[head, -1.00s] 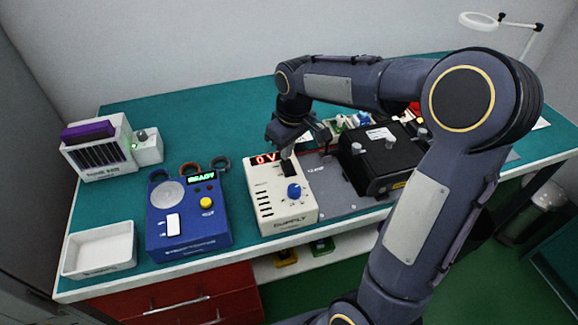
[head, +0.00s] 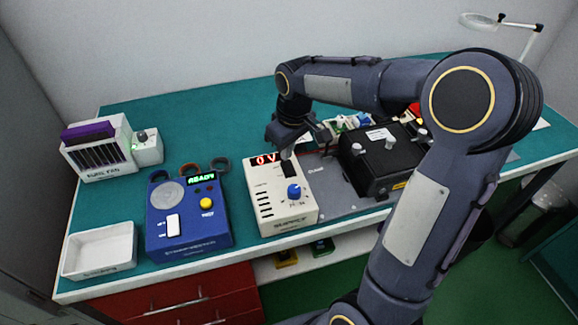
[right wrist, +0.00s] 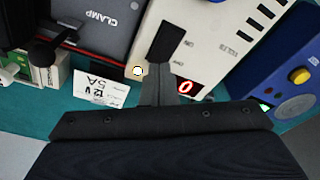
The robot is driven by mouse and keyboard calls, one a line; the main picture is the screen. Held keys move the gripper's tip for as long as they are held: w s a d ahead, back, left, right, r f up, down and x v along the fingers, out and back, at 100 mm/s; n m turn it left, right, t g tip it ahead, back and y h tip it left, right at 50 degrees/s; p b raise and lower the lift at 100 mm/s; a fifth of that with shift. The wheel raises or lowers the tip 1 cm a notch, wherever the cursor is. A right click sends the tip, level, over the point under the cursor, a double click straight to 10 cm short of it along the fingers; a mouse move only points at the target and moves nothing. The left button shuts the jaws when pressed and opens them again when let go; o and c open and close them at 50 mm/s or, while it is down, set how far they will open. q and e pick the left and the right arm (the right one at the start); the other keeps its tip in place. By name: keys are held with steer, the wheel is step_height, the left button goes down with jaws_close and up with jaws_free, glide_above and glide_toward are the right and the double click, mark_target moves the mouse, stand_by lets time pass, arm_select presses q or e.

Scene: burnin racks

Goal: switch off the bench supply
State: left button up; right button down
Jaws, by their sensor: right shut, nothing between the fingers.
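The bench supply (head: 288,222) is a cream box at the front middle of the bench, marked SUPPLY. Its red display (head: 265,159) reads 0 V. It has a blue knob (head: 294,191) and a black switch (head: 289,170) near its back edge. In the right wrist view the switch (right wrist: 167,42) is a dark bar on the cream face (right wrist: 205,30). My right gripper (head: 287,154) is shut and empty, pointing down at the switch's rear end. Its closed fingertips (right wrist: 163,72) are close to the switch; I cannot tell whether they touch. My left gripper is out of view.
A blue tester (head: 187,238) showing READY stands left of the supply. A grey clamp plate (head: 345,207) and a black box (head: 385,165) are to its right. A white tray (head: 100,268) and a fan unit (head: 100,158) are at the left. The back-middle bench is clear.

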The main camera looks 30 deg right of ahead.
mark_target(287, 163)
steer(key=shift+f+b, duration=0.65)
steer(key=shift+f, duration=0.25)
stand_by(0.9)
step_height(287, 163, up, 7)
steer(key=p, duration=0.6)
steer(key=shift+r, duration=0.1)
stand_by(0.6)
